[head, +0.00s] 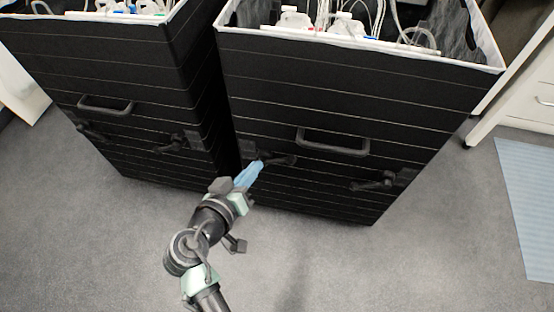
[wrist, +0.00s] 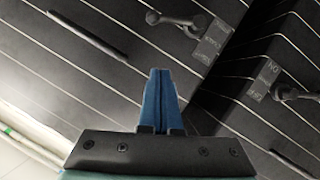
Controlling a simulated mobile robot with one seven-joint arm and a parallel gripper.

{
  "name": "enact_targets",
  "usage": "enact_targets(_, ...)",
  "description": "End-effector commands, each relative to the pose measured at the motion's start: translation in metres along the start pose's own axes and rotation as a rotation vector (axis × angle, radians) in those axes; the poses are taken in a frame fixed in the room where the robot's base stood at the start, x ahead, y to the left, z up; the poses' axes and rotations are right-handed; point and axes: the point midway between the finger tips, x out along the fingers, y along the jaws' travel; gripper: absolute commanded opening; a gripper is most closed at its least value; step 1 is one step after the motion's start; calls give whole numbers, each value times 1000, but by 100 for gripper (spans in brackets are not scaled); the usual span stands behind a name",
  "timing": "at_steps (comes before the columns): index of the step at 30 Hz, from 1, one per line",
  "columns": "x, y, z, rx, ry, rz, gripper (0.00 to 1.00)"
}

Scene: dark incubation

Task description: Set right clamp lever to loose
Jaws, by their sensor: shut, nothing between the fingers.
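The right black box (head: 300,185) has a handle (head: 332,142) with a dark clamp lever below it on each side. Its right lever (head: 372,182) lies roughly level, at the lower right of the front. Its left lever (head: 277,160) also lies about level. My gripper (head: 258,166) has blue fingers, shut and empty, and appears close to this left lever in the head view. In the wrist view my gripper (wrist: 162,74) shows apart from a lever (wrist: 175,20) with a label beside it.
A second black box (head: 130,150) with a handle (head: 105,105) and levers stands at left, across a narrow gap. Both boxes hold white parts and cables. A white cabinet (head: 530,105) and a light blue mat (head: 530,205) are at right. The grey floor in front is clear.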

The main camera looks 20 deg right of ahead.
Motion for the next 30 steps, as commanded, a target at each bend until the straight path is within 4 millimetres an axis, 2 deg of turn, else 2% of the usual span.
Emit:
enact_targets(6,2,0,0,1,0,0,0)
enact_targets(10,15,0,0,3,0,2,0)
enact_targets(23,103,-1,1,1,2,2,0)
enact_targets(27,107,-1,24,1,-3,-1,0)
enact_targets(30,109,-1,33,1,-2,-1,0)
